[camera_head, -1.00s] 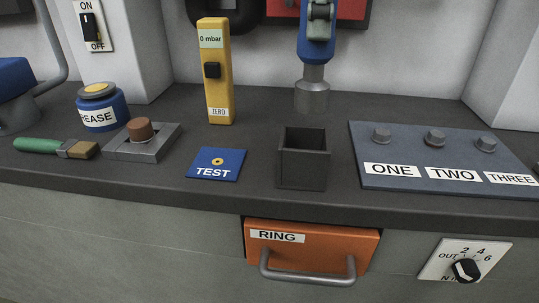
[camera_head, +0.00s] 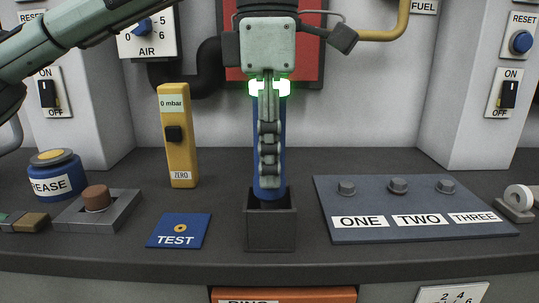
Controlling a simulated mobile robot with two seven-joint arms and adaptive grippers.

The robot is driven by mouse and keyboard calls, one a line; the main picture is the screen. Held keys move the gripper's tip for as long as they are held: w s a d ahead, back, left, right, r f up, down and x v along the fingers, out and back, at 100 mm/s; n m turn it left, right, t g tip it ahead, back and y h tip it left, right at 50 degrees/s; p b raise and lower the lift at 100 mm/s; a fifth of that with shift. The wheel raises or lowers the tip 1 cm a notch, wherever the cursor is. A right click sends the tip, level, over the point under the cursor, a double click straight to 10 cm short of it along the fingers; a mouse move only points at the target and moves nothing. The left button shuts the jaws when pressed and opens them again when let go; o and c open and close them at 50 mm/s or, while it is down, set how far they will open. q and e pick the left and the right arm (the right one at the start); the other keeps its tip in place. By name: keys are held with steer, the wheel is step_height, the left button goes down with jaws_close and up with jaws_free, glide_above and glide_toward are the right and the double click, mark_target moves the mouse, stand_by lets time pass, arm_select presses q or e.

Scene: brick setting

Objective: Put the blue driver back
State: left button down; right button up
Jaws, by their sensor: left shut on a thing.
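The blue driver (camera_head: 264,193) stands upright in the middle of the head view. My left gripper (camera_head: 268,165) comes down from above and is shut on it, with its grey-green finger covering much of the driver's front. The driver's lower end is at the open top of the square black holder (camera_head: 270,231) and appears to sit inside it. Its grey metal tip is hidden, so I cannot tell how deep it sits. My right gripper is not in view.
A yellow gauge (camera_head: 177,145) and blue TEST plate (camera_head: 165,235) are left of the holder. A grease pot (camera_head: 55,180) and block with a brown knob (camera_head: 92,213) stand further left. A panel with three bolts (camera_head: 410,222) is to the right.

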arm_select(q)
steer(key=c, duration=1.1)
jaws_free()
steer(key=shift+f, duration=0.1)
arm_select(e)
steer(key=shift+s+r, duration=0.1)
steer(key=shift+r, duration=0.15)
arm_select(q)
steer(key=shift+r, duration=0.25)
step_height(320, 180, up, 11)
steer(key=shift+f+p, duration=0.1)
steer(key=shift+p, duration=1.05)
steer(key=shift+r, duration=0.5)
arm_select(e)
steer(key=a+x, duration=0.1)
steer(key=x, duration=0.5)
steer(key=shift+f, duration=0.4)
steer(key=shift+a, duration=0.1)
